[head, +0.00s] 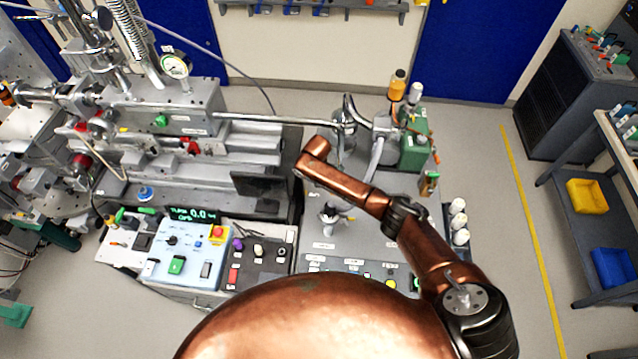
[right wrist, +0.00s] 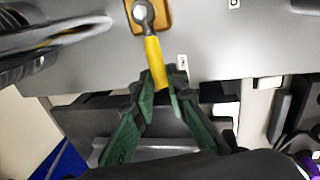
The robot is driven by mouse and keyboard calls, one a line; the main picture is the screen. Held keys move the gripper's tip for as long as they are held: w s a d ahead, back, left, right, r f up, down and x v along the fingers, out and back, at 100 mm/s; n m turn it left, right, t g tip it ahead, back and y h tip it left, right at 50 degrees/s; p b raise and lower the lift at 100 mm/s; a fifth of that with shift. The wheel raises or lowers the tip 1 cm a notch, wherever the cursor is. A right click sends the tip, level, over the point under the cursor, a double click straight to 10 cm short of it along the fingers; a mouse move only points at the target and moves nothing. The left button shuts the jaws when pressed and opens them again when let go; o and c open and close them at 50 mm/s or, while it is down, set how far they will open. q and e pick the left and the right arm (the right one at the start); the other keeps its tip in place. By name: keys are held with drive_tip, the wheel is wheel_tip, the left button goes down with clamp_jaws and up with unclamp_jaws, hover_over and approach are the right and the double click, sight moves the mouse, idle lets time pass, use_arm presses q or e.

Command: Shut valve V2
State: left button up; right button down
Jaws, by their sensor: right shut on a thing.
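In the right wrist view, a valve with a yellow lever handle (right wrist: 154,58) sits on a brass-coloured block (right wrist: 160,14) on a grey surface. The lever slopes down from its metal pivot (right wrist: 143,11) toward my gripper. My right gripper (right wrist: 161,86), with green finger pads, is shut on the lower end of the yellow handle. I cannot read any label that says this is V2. In the head view, my right arm reaches across the grey bench (head: 290,240), and I cannot make out its gripper there. My left gripper is not in view.
A control box with a red emergency button (head: 217,232) and a dark switch panel (head: 262,262) stand at the front. Beamline equipment (head: 180,110) fills the left. Floor right of the bench is clear.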

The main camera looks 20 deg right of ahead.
drive_tip(key=shift+w+d+m, duration=0.1)
drive_tip(key=shift+w+m, duration=0.2)
drive_tip(key=shift+m, duration=0.1)
drive_tip(key=c, duration=1.9)
unclamp_jaws()
wheel_tip(320, 180, up, 12)
drive_tip(key=s, duration=0.2)
drive_tip(key=shift+a, duration=0.4)
drive_tip(key=shift+s+f, duration=0.1)
